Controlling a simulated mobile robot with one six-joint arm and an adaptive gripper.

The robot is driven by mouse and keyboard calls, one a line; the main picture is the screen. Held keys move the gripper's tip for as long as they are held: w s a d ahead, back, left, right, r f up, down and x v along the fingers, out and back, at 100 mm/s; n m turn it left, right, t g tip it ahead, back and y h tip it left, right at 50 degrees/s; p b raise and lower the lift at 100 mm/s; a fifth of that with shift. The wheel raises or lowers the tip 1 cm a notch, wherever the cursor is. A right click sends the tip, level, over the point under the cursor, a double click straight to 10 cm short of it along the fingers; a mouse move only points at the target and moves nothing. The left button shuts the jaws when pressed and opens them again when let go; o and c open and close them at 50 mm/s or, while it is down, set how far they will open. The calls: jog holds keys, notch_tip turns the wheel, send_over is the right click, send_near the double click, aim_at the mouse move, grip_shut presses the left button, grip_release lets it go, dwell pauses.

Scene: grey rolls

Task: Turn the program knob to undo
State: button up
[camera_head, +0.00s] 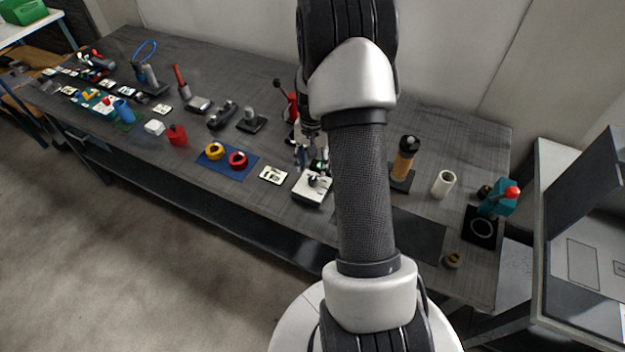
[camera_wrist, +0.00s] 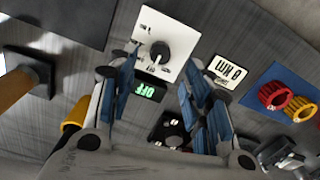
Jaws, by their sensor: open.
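The program knob (camera_wrist: 160,50) is a black round knob with a pointer on a white panel (camera_wrist: 174,16). In the wrist view it lies beyond and between my fingertips, apart from them. My gripper (camera_wrist: 160,92) is open and empty, with one blue-padded finger on each side. A small display (camera_wrist: 150,91) with green letters, upside down and seeming to read OFF, shows between the fingers. In the head view the white panel (camera_head: 311,197) stands near the table's front edge, just below my gripper (camera_head: 310,160); the arm partly hides this area.
A label plate (camera_wrist: 229,72) lies beside the panel. A blue mat (camera_head: 226,171) carries a yellow ring (camera_head: 214,152) and a red ring (camera_head: 238,160). An orange-brown cylinder (camera_head: 405,158) stands upright to the right, near a white cylinder (camera_head: 443,184). A red lever (camera_head: 281,88) stands behind.

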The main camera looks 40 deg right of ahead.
aim_at(313, 179)
notch_tip(313, 179, down, 7)
jog(key=shift+f+b, duration=0.1)
jog(key=shift+b, duration=0.7)
jog(key=shift+c, duration=0.4)
grip_shut()
jog(key=n, duration=0.3)
jog(key=shift+n+p, duration=0.3)
jog(key=shift+n, duration=2)
